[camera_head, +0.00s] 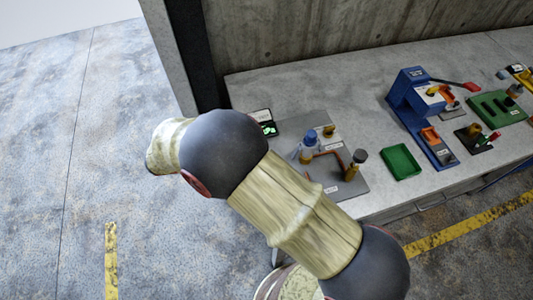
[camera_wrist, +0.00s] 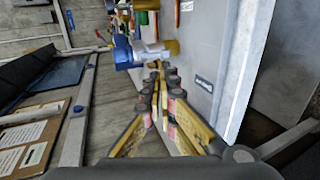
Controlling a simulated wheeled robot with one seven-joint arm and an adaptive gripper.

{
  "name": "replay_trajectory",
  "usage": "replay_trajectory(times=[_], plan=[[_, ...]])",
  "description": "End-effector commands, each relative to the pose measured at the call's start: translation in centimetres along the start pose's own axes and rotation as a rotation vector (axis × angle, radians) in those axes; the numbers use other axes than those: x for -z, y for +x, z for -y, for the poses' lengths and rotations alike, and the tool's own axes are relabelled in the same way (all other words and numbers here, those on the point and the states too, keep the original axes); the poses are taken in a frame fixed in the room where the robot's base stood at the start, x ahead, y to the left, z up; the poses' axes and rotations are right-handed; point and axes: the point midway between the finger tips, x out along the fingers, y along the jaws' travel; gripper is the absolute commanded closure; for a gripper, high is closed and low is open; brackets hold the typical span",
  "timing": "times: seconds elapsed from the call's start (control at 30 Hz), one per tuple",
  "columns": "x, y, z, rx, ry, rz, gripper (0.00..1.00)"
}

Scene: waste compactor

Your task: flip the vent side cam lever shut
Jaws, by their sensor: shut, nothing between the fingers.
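In the wrist view my gripper (camera_wrist: 158,75) is shut and empty, its fingertips together just short of a pale metal fitting (camera_wrist: 150,52). A blue part (camera_wrist: 124,53) joins this fitting on the left, and a brass piece (camera_wrist: 171,48) on the right. I cannot tell whether the fingertips touch it. In the head view a grey panel (camera_head: 295,127) carries a blue-topped fitting (camera_head: 309,142), a brass fitting (camera_head: 328,131), an orange-brown pipe (camera_head: 330,154) and a grey-capped brass post (camera_head: 357,160). I cannot make out which part is the vent side cam lever. My arm hides the gripper there.
A green tray (camera_head: 401,162) sits right of the panel. A blue machine (camera_head: 410,95) and a green board (camera_head: 497,108) stand farther right on the concrete bench (camera_head: 330,85). A small dark box (camera_head: 264,122) is at the panel's left. A wall (camera_head: 300,35) rises behind.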

Motion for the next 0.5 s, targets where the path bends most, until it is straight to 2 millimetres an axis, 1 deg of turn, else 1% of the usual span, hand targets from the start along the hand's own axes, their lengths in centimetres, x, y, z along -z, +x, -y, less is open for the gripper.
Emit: replay_trajectory(times=[0.03, 0.2, 0.3, 0.5], plan=[[0.0, -0.9, -0.1, 0.000, 0.000, -0.001, 1.00], [0.0, -2.6, -0.1, 0.000, 0.000, 0.000, 1.00], [0.0, -3.0, -0.1, -0.001, 0.000, 0.001, 1.00], [0.0, -3.0, -0.1, -0.001, 0.000, 0.001, 1.00]])
